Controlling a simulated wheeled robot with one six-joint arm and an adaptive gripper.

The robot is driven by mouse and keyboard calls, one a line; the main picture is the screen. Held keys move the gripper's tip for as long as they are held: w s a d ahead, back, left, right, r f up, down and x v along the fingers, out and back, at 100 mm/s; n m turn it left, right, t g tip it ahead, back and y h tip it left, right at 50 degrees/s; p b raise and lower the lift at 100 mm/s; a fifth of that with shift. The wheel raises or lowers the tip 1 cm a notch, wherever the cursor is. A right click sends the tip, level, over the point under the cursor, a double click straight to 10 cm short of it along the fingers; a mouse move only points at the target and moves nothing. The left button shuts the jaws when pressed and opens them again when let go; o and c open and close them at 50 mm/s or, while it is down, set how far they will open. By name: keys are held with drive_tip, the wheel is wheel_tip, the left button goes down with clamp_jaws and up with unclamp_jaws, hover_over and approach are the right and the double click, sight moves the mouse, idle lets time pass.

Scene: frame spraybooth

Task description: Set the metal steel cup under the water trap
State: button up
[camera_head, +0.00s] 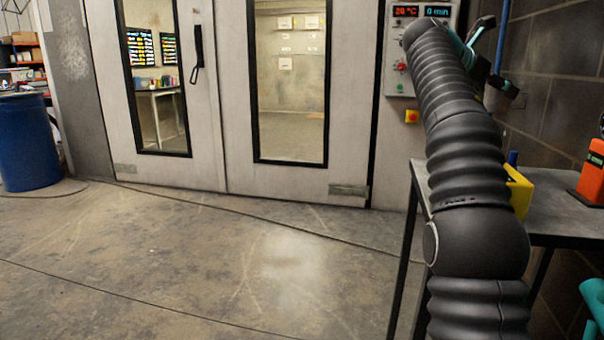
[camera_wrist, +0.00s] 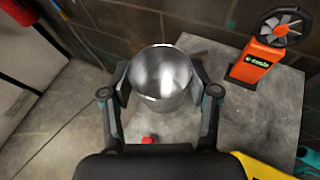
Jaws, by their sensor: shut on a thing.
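The metal steel cup (camera_wrist: 160,72) is a shiny open cup, seen from above in the wrist view, and its inside looks empty. My gripper (camera_wrist: 160,86) is shut on it, with one finger against each side. The cup overlaps the left part of the grey table top in that view; I cannot tell how high it is above the surface. In the head view my gripper (camera_head: 490,62) is partly in sight at the upper right, near the block wall, and the cup is not discernible there. I cannot make out the water trap in either view.
An orange device with a fan (camera_wrist: 265,55) stands on the grey table (camera_wrist: 255,112). A small red thing (camera_wrist: 149,139) and a yellow object (camera_wrist: 262,167) are closer in. A control panel (camera_head: 396,72) hangs beside the booth doors (camera_head: 220,100). The floor left of the table is clear.

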drive_tip(key=w+a+f+n+t+y, duration=0.1)
drive_tip(key=a+f+n+t+y, duration=0.15)
drive_tip(key=a+f, duration=0.7)
drive_tip(key=w+a+f+n+t+y, duration=0.15)
drive_tip(key=a+f+n+t, duration=0.3)
drive_tip(key=a, duration=0.95)
drive_tip(key=s+a+f+n+t+y, duration=0.1)
drive_tip(key=s+f, duration=0.3)
drive_tip(key=f, duration=1.5)
drive_tip(key=s+a+f+n+t+y, duration=0.1)
drive_tip(key=s+f+n+y, duration=0.2)
drive_tip(key=f, duration=1.7)
drive_tip(key=shift+s+a+y, duration=0.35)
drive_tip(key=shift+a+y, duration=0.05)
drive_tip(key=shift+y, duration=0.1)
